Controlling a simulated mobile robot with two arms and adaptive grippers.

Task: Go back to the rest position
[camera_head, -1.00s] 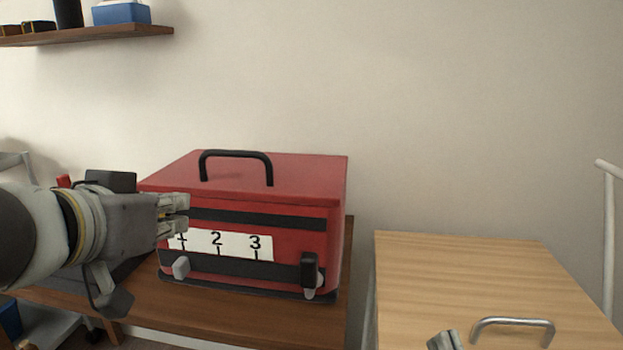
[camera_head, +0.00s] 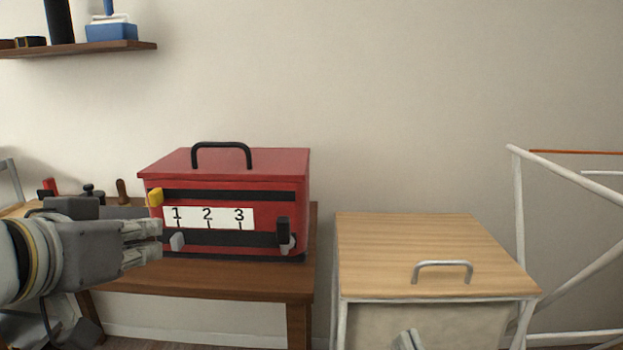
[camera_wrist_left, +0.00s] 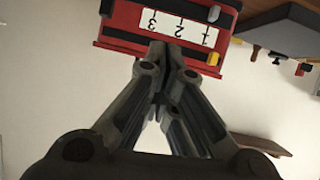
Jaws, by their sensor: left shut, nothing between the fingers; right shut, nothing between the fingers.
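My left gripper (camera_head: 142,243) is shut and empty in front of the left end of the red box. Its closed fingers (camera_wrist_left: 163,85) also show in the left wrist view. My right gripper (camera_head: 408,340) only shows its tip at the bottom edge of the head view, in front of the wooden-topped cabinet; it is shut and empty. The red box (camera_head: 270,176) has a black top handle, a label with 1, 2, 3, a yellow knob (camera_head: 155,198) at upper left, a grey knob (camera_head: 177,241) below 1, and a black knob (camera_head: 283,232) right of 3.
The box stands on a brown wooden table (camera_head: 240,283). A cabinet with a light wooden top (camera_head: 400,240) and metal handle stands at right. A white metal frame (camera_head: 519,200) is at far right. A wall shelf (camera_head: 100,49) holds several items at upper left.

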